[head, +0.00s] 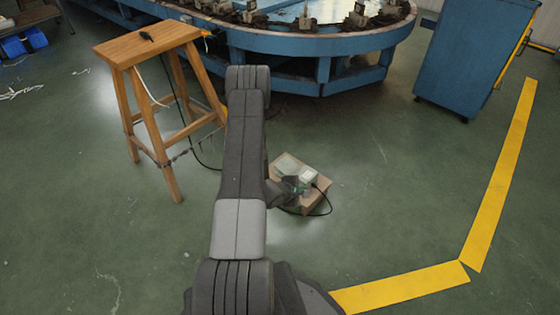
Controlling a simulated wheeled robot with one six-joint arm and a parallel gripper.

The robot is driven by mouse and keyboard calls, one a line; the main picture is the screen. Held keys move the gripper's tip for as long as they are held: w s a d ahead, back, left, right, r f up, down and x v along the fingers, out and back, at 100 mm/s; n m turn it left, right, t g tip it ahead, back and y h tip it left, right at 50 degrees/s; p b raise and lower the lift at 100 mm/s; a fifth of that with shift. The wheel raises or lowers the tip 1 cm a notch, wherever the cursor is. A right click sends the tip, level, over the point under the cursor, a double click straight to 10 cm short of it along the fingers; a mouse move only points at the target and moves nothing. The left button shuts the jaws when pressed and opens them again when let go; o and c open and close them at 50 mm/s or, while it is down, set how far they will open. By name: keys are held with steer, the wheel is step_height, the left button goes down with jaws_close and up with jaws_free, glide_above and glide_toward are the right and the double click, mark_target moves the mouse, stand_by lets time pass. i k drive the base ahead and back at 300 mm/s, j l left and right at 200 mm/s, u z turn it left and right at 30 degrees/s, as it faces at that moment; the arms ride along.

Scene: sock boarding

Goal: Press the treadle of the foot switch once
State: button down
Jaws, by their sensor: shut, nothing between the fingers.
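The foot switch (309,175) is a small pale unit on a brown block (316,202) on the green floor, right of my arm. A dark cable loops from its right side around the front of the block. My gripper (300,187) is shut and empty, seen small and dark at the near left side of the switch. It overlaps the switch in the picture; I cannot tell whether it touches. The treadle cannot be clearly told apart from the rest of the switch, and my arm and gripper hide part of it.
A wooden stool (147,45) with a small dark item on top stands at the left, with cables hanging down. A large blue round machine (310,45) fills the back. A blue cabinet (472,55) stands back right. Yellow floor tape (495,190) runs along the right; floor between is clear.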

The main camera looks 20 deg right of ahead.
mark_target(286, 166)
steer(key=l+u, duration=0.15)
steer(key=u, duration=0.3)
steer(key=l+u, duration=0.15)
steer(key=u, duration=0.25)
steer(key=l+u, duration=0.15)
steer(key=l, duration=0.35)
steer(key=k+l+u, duration=0.15)
steer(key=l, duration=0.4)
steer(key=l+u, duration=0.15)
steer(key=l, duration=0.35)
steer(key=k+l+u, duration=0.15)
steer(key=l, duration=0.35)
